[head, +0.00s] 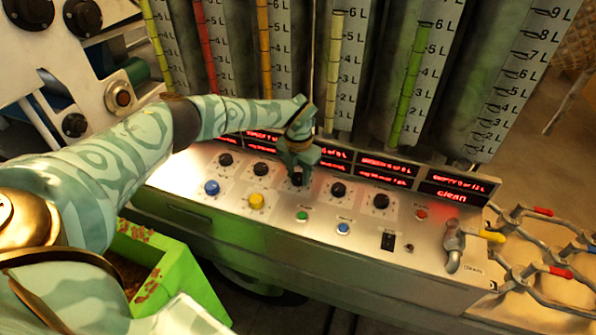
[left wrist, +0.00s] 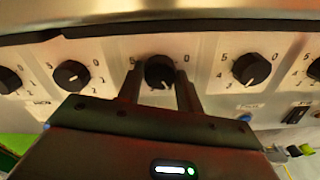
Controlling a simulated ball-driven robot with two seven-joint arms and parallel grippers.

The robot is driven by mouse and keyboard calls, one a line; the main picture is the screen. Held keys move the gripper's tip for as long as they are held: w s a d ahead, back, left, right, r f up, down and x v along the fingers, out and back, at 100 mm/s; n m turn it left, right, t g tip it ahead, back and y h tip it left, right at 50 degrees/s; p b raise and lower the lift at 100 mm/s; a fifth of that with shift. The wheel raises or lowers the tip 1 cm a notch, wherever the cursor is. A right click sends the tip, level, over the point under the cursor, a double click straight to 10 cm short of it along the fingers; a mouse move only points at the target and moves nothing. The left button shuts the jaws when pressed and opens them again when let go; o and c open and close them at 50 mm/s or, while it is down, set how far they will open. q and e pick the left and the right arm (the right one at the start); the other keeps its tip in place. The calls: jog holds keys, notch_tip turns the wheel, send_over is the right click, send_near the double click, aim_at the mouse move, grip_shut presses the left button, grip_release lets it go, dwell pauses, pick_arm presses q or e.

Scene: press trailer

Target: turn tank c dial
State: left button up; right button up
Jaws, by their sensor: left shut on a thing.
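A row of black dials sits on the pale sloped control panel (head: 320,213). My left gripper (head: 298,172) is at the middle black dial (head: 297,180), the third from the left in the head view, and mostly covers it there. In the left wrist view, the two fingers of my left gripper (left wrist: 160,88) are closed on the sides of this dial (left wrist: 160,70). Its white pointer mark faces down toward the gripper. The letter naming this dial is hidden. My right gripper is not in view.
Other black dials flank it, such as one (head: 338,189) on the right and one (head: 261,169) on the left. Red displays (head: 385,168) and tall graduated tanks (head: 420,75) stand behind. A tap (head: 455,240) is at the right end.

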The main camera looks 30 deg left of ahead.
aim_at(298, 177)
pick_arm(q)
jog(key=shift+m, duration=0.6)
jog(key=o, duration=1)
notch_tip(298, 177, up, 16)
jog(key=p, duration=0.3)
jog(key=shift+r, duration=0.15)
jog(key=shift+s, duration=0.1)
